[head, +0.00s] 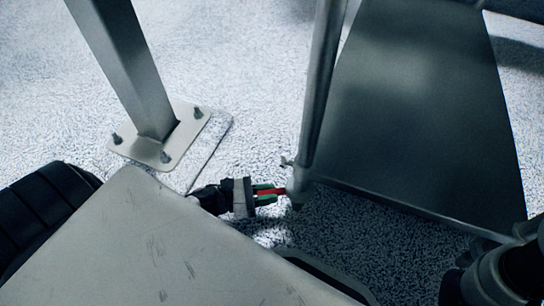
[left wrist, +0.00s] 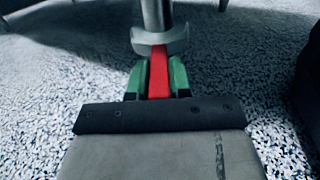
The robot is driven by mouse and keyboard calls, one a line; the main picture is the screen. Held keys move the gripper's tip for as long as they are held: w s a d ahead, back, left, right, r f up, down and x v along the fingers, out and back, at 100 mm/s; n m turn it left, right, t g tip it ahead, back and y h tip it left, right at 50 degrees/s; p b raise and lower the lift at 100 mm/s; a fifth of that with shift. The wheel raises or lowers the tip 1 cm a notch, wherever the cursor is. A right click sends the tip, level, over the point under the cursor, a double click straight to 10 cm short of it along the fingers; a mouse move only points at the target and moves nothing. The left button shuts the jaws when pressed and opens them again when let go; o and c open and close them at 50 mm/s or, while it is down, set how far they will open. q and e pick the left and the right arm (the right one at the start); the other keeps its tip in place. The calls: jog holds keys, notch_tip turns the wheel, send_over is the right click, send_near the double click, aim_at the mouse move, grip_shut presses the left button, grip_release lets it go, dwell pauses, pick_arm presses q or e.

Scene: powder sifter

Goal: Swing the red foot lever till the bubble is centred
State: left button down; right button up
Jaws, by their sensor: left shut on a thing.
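The red foot lever (head: 279,191) sticks out to the left from the foot of a grey metal post in the head view. My left gripper (head: 268,194) is shut on it, with green fingertips on either side. In the left wrist view the red lever (left wrist: 158,75) runs between the green fingers of my left gripper (left wrist: 157,78) up to a grey collar (left wrist: 160,40) around the post. The bubble is not visible in either view. My right gripper is not in view; part of an arm of mine shows at the lower right of the head view.
The grey post (head: 323,90) rises beside a large dark metal panel (head: 415,110). At left a square leg (head: 128,70) stands on a bolted foot plate (head: 160,140). The speckled floor (head: 235,70) between leg and post is clear.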

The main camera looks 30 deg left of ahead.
pick_arm(q)
jog(key=c, duration=1)
grip_release()
jog(key=shift+c, duration=0.2)
jog(key=shift+s+a, duration=0.1)
jog(key=shift+s+a, duration=0.2)
jog(key=p+v, duration=0.4)
jog(key=v, duration=0.6)
jog(key=shift+s, duration=0.1)
